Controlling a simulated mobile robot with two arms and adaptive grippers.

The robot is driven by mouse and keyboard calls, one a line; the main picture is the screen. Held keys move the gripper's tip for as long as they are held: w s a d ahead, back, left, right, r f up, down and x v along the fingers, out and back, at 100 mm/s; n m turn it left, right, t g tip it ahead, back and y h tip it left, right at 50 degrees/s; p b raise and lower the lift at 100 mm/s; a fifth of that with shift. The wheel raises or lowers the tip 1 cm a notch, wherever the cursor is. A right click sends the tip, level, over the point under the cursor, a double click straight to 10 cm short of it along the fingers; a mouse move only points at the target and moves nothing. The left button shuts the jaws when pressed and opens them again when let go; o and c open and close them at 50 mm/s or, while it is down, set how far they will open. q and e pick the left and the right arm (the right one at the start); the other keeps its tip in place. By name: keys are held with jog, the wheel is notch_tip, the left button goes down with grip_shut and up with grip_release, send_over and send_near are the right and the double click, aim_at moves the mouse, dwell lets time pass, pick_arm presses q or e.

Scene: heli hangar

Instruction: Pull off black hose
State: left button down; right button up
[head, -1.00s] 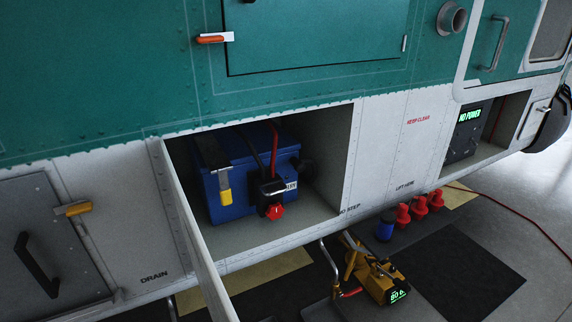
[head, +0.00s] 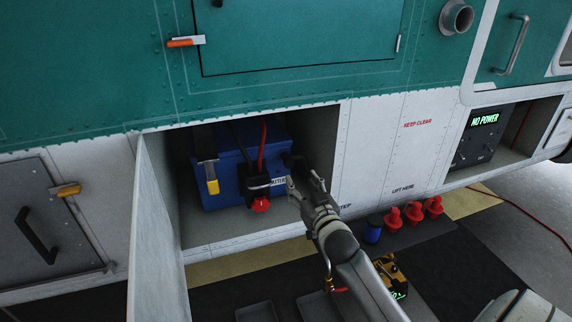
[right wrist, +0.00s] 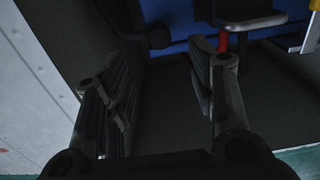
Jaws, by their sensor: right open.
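A blue battery (head: 222,186) sits in the open bay low in the white hull, and its blue face shows in the right wrist view (right wrist: 190,32). A black hose piece (head: 290,160) is at the battery's right side. A dark rounded piece at the battery, likely that hose (right wrist: 157,37), shows beyond the fingers in the right wrist view. My right gripper (head: 304,187) reaches into the bay from the lower right, just below the hose and partly hiding it. Its two fingers (right wrist: 160,85) are apart with nothing between them. My left gripper is not in view.
The open door (head: 158,235) stands at the bay's left edge. A red knob (head: 260,204) and yellow-tipped strap (head: 212,186) are on the battery's front. Red plugs (head: 413,212) and a yellow charger (head: 392,276) are below the hull. The bay's front floor is clear.

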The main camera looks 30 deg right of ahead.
aim_at(290, 164)
jog(key=p+x, duration=0.1)
jog(key=x, duration=0.9)
jog(key=shift+a, duration=0.1)
grip_shut()
